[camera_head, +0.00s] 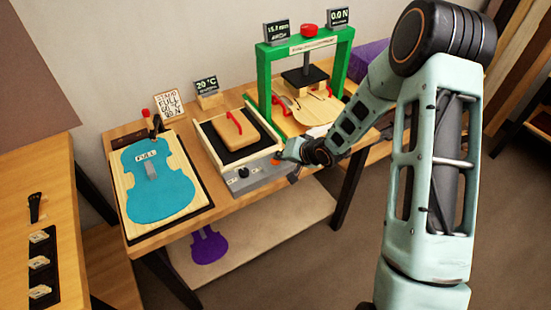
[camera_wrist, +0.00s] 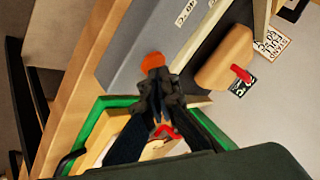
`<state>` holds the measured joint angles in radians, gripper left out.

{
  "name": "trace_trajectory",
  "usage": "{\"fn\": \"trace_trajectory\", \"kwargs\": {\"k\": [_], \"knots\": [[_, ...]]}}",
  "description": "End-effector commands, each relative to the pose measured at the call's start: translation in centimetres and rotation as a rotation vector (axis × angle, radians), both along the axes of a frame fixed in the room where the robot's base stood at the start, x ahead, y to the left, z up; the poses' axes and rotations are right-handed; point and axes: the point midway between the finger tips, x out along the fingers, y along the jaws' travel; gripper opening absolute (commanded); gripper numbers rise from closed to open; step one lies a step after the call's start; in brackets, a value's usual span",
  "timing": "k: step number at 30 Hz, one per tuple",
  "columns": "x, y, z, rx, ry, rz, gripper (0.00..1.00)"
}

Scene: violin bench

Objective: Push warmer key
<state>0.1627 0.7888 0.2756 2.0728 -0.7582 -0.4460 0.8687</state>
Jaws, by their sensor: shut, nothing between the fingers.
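The warmer (camera_head: 262,177) is a cream-framed box with a grey sloped front panel, on the bench. An orange-red round key (camera_head: 276,161) sits at the right end of that panel, and a black knob (camera_head: 243,172) sits to its left. In the wrist view the orange key (camera_wrist: 153,61) lies just beyond my fingertips, which hide its lower edge. My gripper (camera_head: 286,157) is shut and empty, right beside the key; it also shows in the wrist view (camera_wrist: 155,76). I cannot tell whether the fingertips touch the key.
A wooden block (camera_head: 234,130) with a red handle lies on the warmer's black pad. A green press (camera_head: 264,85) stands behind, to the right. A "20 °C" display (camera_head: 206,84) stands behind the warmer. A blue violin-shaped piece (camera_head: 160,190) lies at the left.

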Motion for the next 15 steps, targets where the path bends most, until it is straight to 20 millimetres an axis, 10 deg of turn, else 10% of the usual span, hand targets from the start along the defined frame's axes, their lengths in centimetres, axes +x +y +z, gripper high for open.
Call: {"fn": "trace_trajectory", "kwargs": {"k": [15], "knots": [[0.1, 0.0, 4.2, 0.001, -0.001, -0.002, 0.0]]}}
